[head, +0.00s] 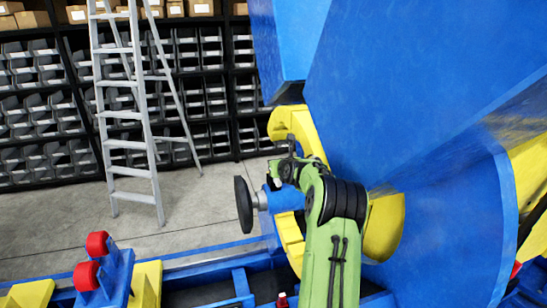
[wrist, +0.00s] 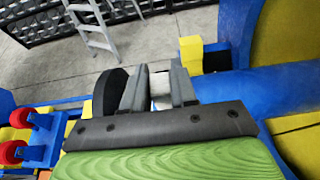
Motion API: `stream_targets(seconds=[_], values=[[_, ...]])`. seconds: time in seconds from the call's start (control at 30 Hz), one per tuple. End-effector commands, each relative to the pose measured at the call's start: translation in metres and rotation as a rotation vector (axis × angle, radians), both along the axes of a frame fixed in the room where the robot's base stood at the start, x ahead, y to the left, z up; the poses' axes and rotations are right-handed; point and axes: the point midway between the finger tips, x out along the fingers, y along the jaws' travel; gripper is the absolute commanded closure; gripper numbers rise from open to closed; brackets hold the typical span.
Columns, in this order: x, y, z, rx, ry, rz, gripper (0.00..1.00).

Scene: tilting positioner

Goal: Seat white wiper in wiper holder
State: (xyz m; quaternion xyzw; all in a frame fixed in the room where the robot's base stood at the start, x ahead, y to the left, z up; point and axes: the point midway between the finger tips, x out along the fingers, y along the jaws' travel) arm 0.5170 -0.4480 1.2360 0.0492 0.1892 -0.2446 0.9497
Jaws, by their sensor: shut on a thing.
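My gripper (wrist: 160,80) shows in the wrist view as two grey fingers, shut on a pale white piece (wrist: 161,88), which I take to be the white wiper. Only a small part of it shows between the fingers; its ends are hidden. A black disc (wrist: 109,92) is just left of the fingers. In the head view a black disc (head: 243,205) sits on a grey stub with a blue cylinder (head: 284,198), beside my green arm. The fingers cannot be made out there. I cannot clearly identify the wiper holder in either view.
The large blue positioner (head: 430,90) with yellow parts fills the right of the head view, close to my arm. A blue bracket with red rollers (head: 87,275) stands at lower left. A grey ladder (head: 125,110) and bin shelves (head: 35,110) are behind. The floor between is clear.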

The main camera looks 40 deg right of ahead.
Motion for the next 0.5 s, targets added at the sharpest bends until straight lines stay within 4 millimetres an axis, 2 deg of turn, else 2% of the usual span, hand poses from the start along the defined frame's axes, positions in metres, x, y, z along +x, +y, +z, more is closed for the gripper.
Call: stream_targets(seconds=[0.03, 0.1, 0.37, 0.5], values=[[0.008, -0.003, 0.006, 0.001, -0.001, 0.001, 1.0], [0.017, -0.008, 0.006, 0.0, -0.001, 0.001, 1.0], [0.04, -0.022, 0.005, -0.001, -0.001, 0.001, 1.0], [0.042, -0.022, -0.012, -0.001, 0.003, 0.001, 1.0]])
